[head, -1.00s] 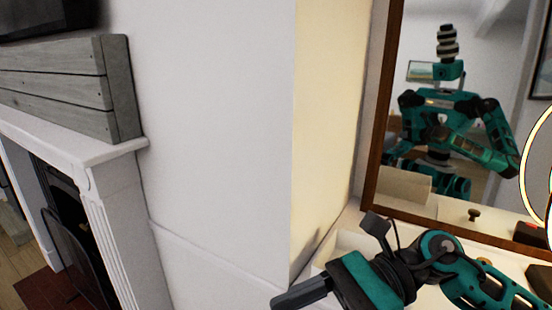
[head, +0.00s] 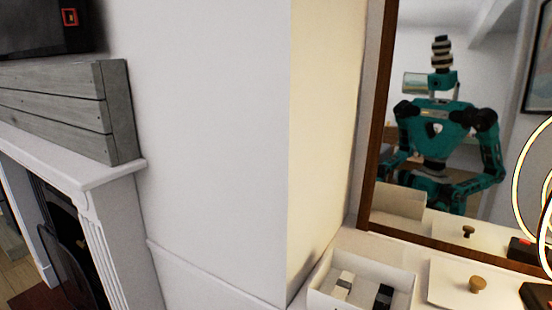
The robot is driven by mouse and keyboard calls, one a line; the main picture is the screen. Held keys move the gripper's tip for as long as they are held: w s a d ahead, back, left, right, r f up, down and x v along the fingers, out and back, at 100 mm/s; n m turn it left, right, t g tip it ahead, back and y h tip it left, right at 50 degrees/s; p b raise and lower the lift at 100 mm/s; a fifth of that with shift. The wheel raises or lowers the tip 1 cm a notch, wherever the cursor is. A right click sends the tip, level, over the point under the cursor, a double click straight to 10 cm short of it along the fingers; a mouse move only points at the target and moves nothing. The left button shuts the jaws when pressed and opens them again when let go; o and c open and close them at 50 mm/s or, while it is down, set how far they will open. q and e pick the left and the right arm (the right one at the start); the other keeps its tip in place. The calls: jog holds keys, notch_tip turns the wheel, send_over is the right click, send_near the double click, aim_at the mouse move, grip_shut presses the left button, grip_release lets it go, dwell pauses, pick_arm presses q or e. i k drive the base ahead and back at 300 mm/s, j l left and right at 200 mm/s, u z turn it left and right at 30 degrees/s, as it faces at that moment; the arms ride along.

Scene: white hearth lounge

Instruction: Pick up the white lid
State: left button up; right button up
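The white lid (head: 445,284) lies flat on the pale surface at the lower right, with a round wooden knob (head: 477,284) on top. Just left of it stands an open white box (head: 402,272). Neither of my grippers shows directly in the view.
A brown-framed mirror (head: 373,130) stands behind the lid and reflects the box, the knob and my body. A dark object with a red top (head: 537,297) and glowing rings (head: 517,180) are at the right.

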aim_at(451, 288)
jog(key=z, duration=1.35)
